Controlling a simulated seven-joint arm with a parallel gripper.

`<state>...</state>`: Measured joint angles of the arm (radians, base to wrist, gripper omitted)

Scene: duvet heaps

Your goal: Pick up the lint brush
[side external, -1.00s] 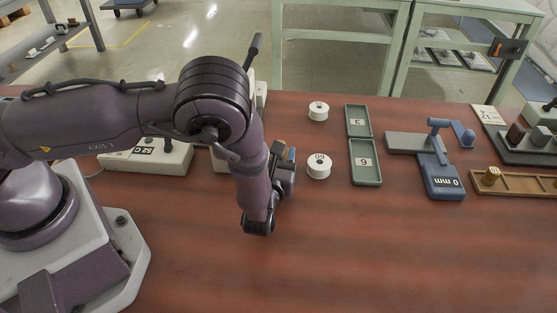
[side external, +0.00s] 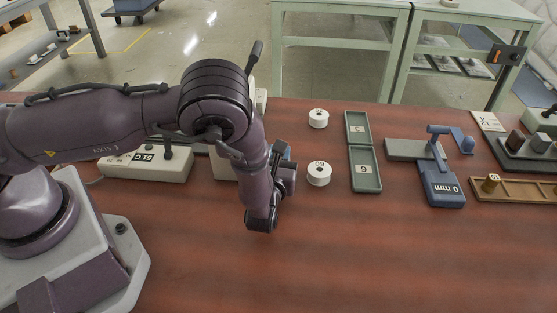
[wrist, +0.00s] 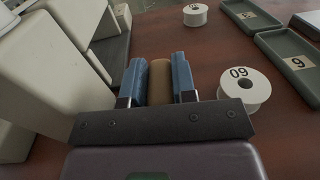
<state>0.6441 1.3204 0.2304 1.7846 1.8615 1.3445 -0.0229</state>
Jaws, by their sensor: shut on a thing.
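My gripper (wrist: 158,66) shows in the wrist view with two blue fingers on either side of a tan-brown rounded piece, and it is shut on it. I take this piece to be the lint brush (wrist: 160,84); only its smooth top between the fingers shows, and the rest is hidden. In the side view my gripper (side external: 284,158) is behind my wrist, left of the white rolls, and the brush cannot be made out there.
White rolls marked with numbers (side external: 319,174) (side external: 318,118) stand close to the right. Beyond are green trays (side external: 365,178) and a blue gauge (side external: 441,186). A pale machine (wrist: 75,22) stands close on the left. The front of the table is clear.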

